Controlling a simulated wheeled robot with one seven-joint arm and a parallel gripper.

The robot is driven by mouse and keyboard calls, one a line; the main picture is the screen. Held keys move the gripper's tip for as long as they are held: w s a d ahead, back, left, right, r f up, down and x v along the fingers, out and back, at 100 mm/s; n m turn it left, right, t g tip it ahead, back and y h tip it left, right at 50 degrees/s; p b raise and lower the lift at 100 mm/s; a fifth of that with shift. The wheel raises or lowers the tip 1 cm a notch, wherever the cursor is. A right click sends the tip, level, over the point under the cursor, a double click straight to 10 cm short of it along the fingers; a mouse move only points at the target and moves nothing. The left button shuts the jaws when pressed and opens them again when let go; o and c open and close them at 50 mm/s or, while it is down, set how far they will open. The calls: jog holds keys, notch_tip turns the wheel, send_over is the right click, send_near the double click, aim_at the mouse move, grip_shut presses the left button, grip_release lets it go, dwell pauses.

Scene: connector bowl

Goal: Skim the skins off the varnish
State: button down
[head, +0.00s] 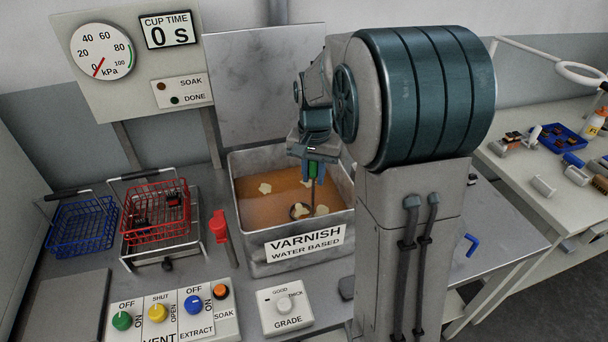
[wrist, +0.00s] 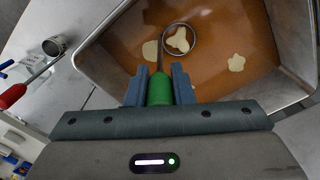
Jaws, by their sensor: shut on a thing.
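The varnish tank (head: 237,225) is a grey open box holding orange-brown varnish (head: 250,205). My gripper (head: 314,168) is over the tank, shut on the green handle of a skimmer (wrist: 159,90). The skimmer's shaft points down, and its round head (head: 300,211) is at the varnish. In the wrist view a pale skin (wrist: 179,40) shows within the skimmer's ring; whether it is lifted or floating I cannot tell. Other pale skins lie on the varnish: one at the left (head: 265,188), one near the shaft (head: 322,210), and one (wrist: 236,63) apart in the wrist view.
A red-handled tool (head: 222,226) is left of the tank; its metal cup (wrist: 54,46) shows in the wrist view. Red (head: 155,212) and blue (head: 82,226) wire baskets stand farther left. A knob panel (head: 175,310) and grade box (head: 285,308) are in front. A steel panel rises behind.

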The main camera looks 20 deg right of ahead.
jog(key=shift+w+d+p, duration=1.85)
jog(key=shift+w, duration=2.85)
jog(key=shift+a, duration=4.75)
jog(key=s+d+b, duration=0.2)
jog(key=s+d, duration=0.2)
jog(key=shift+s+d, duration=0.15)
jog(key=shift+s, duration=0.2)
jog(key=shift+r, duration=0.1)
